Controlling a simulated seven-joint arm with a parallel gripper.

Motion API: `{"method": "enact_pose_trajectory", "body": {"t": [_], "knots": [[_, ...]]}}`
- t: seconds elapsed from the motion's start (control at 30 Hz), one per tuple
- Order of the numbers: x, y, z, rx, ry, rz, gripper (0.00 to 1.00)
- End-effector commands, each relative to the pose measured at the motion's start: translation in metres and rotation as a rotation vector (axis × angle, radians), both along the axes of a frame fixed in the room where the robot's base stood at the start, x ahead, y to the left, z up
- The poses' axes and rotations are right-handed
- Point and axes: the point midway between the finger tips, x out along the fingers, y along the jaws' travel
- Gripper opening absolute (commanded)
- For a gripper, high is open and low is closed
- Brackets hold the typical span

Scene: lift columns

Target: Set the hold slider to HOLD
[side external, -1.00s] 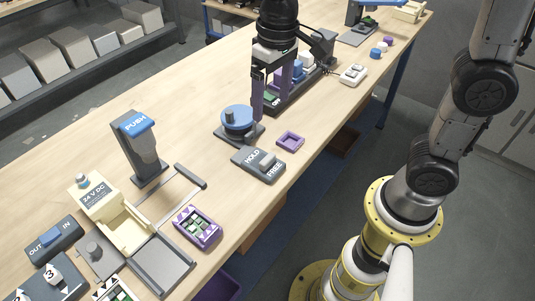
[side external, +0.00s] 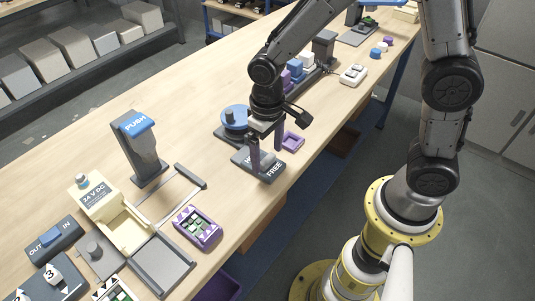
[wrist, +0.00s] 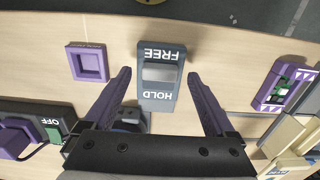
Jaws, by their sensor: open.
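The hold slider (wrist: 160,104) is a dark grey block with white HOLD and FREE lettering and a pale grey raised knob (wrist: 160,74). In the wrist view the knob lies between the two words, with FREE above and HOLD below. My gripper (wrist: 160,76) is open and empty, with one purple finger on each side of the slider. It also shows in the side view (side external: 266,160), low over the slider. I cannot tell the exact fingertip height.
A small purple tray (side external: 293,142) lies just right of the slider, and a blue-topped round device (side external: 236,116) stands behind it. A purple box of green pieces (side external: 198,228) and a cream 24 V DC unit (side external: 92,194) are to the left. The table edge is close in front.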

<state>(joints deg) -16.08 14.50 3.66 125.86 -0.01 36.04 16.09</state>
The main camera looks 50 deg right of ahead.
Motion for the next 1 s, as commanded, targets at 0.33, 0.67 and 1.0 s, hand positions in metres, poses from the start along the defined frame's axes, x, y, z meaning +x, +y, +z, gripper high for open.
{"method": "enact_pose_trajectory", "body": {"t": [0.33,0.67,1.0], "knots": [[-0.0001,0.0000,-0.0125,0.000,-0.001,0.000,0.90],[0.0000,0.0000,-0.0121,0.000,-0.001,0.000,0.52],[0.0001,0.0000,-0.0118,0.000,-0.001,0.000,0.00]]}}
